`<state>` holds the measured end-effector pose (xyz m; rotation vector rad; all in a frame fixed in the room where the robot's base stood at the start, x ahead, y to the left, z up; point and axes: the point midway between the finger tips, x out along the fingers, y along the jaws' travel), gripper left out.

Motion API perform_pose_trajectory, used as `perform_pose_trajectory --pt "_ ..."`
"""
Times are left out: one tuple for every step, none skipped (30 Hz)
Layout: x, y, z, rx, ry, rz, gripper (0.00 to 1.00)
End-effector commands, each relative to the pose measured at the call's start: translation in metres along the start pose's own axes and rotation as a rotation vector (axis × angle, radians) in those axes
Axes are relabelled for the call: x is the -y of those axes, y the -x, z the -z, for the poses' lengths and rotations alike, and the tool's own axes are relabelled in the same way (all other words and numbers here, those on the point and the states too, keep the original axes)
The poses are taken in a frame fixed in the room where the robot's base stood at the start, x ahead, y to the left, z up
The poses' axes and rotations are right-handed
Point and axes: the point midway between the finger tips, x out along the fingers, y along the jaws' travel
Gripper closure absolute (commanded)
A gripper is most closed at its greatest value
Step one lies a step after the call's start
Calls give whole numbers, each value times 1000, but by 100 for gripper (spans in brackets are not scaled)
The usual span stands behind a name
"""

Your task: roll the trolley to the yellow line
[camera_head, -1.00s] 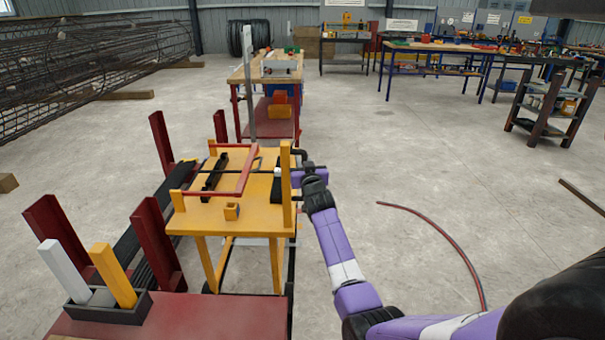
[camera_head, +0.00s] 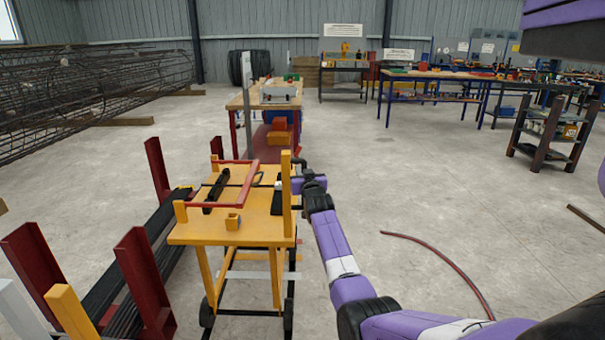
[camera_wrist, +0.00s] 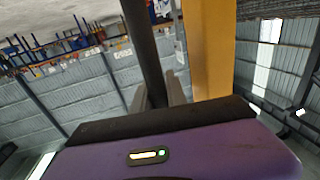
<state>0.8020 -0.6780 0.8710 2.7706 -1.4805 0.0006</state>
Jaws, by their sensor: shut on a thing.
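The trolley (camera_head: 205,232) is a yellow wheeled cart with a red rail on top and black wheels. It stands upright in the middle of the head view. My gripper (camera_head: 298,181) is at its right side, beside the tall yellow post (camera_head: 286,190). It is shut on the trolley's dark handle bar (camera_wrist: 143,45), which runs between the fingers in the wrist view. The yellow post (camera_wrist: 208,50) stands just right of the fingers there. I cannot make out a yellow line on the floor. Pale strips (camera_head: 248,275) show beneath the trolley.
A rack with dark red posts (camera_head: 145,275) and black bars stands close on the trolley's left. A wooden-topped workbench (camera_head: 245,98) stands ahead. A dark red hose (camera_head: 440,260) lies on the floor at right. Open concrete lies between hose and shelf cart (camera_head: 545,135).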

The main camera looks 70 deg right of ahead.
Motion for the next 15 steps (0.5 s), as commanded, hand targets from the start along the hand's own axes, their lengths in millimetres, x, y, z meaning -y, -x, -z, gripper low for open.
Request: perform_pose_trajectory --pt "-2 0 1 -1 0 -3 100" --pt "-2 0 1 -1 0 -3 100" --pt "-2 0 1 -1 0 -3 100" --pt "-2 0 1 -1 0 -3 100" --pt "-2 0 1 -1 0 -3 100" --pt "-2 0 1 -1 0 -3 74" --pt "-2 0 1 -1 0 -3 68" --pt "-2 0 1 0 0 -3 62" --pt "-2 0 0 0 0 -2 60" --pt "-1 0 0 0 0 -2 60" --pt "-1 0 0 0 0 -2 60" --pt "-1 0 0 0 0 -2 60" --pt "-1 0 0 0 0 -1 60" --pt "-1 0 0 0 0 -1 60" --pt "-1 0 0 0 0 -1 60"
